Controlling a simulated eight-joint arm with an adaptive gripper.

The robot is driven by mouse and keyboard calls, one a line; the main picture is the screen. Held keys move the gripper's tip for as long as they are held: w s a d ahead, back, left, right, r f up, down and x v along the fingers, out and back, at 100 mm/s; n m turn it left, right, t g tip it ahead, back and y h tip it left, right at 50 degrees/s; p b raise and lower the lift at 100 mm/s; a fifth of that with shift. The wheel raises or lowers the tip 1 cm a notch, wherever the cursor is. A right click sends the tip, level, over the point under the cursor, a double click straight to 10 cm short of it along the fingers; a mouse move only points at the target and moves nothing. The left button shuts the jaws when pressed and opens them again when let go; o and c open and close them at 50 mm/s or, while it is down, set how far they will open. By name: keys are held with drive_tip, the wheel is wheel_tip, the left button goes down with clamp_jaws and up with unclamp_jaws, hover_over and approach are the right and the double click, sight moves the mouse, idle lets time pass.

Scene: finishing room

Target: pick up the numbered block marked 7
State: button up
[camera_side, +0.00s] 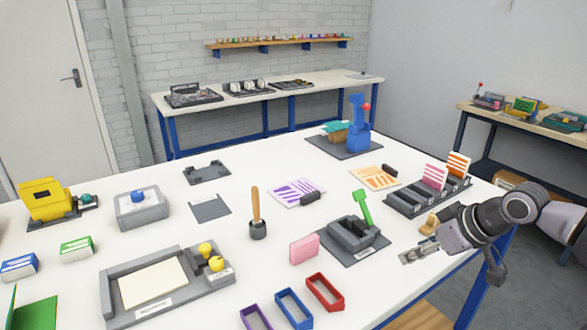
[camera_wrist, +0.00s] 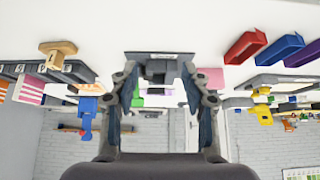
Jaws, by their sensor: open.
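I cannot pick out a block marked 7 in either view. Small white blocks (camera_side: 248,84) sit in a dark tray on the far bench, too small for any marking to be read. A grey device (camera_wrist: 158,66) with a green lever shows beyond and between the fingers.
The grey device (camera_side: 352,238) stands left of my gripper. A slotted rack (camera_side: 428,200) with striped cards stands behind it. A blue press (camera_side: 357,128) stands at the back.

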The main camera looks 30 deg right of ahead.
drive_tip(key=w+d+r+m+g+h, duration=0.25)
drive_tip(key=w+d+m, duration=0.25)
drive_tip(key=d+m, duration=0.25)
drive_tip(key=m+g+h, duration=0.2)
drive_tip(key=m+g, duration=0.2)
drive_tip(key=m, duration=0.6)
approach(432, 222)
drive_tip(key=shift+n, duration=0.25)
drive_tip(key=x, duration=0.3)
drive_tip(key=d+x, duration=0.1)
drive_tip(key=x, duration=0.5)
drive_tip(key=shift+w+d+r, duration=0.2)
drive_tip(key=shift+w+r, duration=0.1)
clamp_jaws()
